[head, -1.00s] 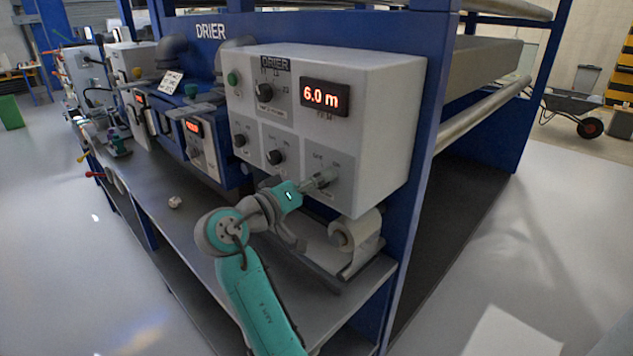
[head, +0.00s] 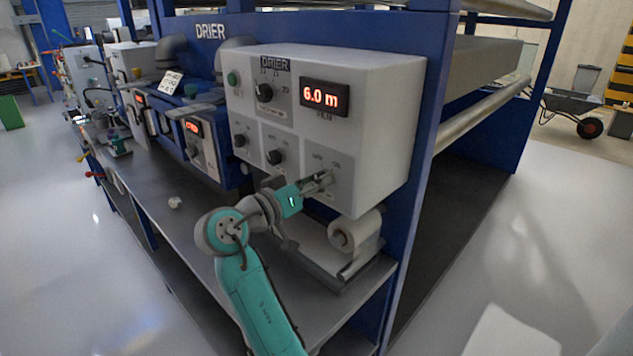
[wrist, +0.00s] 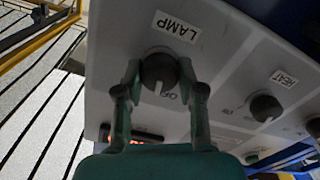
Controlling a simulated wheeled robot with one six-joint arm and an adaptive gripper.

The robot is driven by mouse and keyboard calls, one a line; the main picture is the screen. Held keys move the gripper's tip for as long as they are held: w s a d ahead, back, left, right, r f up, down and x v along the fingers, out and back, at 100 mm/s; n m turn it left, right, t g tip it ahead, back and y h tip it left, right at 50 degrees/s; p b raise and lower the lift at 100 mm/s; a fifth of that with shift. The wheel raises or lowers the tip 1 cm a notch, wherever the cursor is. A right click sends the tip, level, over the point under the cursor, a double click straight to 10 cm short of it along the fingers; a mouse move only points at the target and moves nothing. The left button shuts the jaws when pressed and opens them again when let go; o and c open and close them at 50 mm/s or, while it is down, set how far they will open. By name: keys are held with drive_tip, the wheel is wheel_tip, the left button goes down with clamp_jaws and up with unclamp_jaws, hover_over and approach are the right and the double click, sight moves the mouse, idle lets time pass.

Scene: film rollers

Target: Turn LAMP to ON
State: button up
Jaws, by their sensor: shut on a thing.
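The LAMP knob (wrist: 158,72) is round and dark with a white pointer line. In the wrist view its pointer points down the picture, just left of the partly hidden OFF lettering (wrist: 172,95). The ON mark is hidden there behind a finger. The LAMP label (wrist: 177,27) is on the panel above the knob in that view. My gripper (wrist: 159,73) is shut on the knob, one finger on each side. In the head view my gripper (head: 322,181) is at the lower right panel of the DRIER box (head: 385,120), and its fingers cover the knob.
Another dark knob (wrist: 265,108) with its own label sits beside it in the wrist view. In the head view, two small knobs, a larger dial (head: 264,92) and a 6.0 m display (head: 325,97) share the box front. A pale roll (head: 352,233) is below the box.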

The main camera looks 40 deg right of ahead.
drive_tip(key=m, duration=0.4)
drive_tip(key=shift+s+m, duration=0.1)
drive_tip(key=shift+m, duration=2)
drive_tip(key=o, duration=1.2)
drive_tip(key=shift+c, duration=0.2)
drive_tip(key=shift+a, duration=0.15)
drive_tip(key=a, duration=1.1)
drive_tip(key=shift+s+a, duration=0.2)
drive_tip(key=shift+a, duration=0.2)
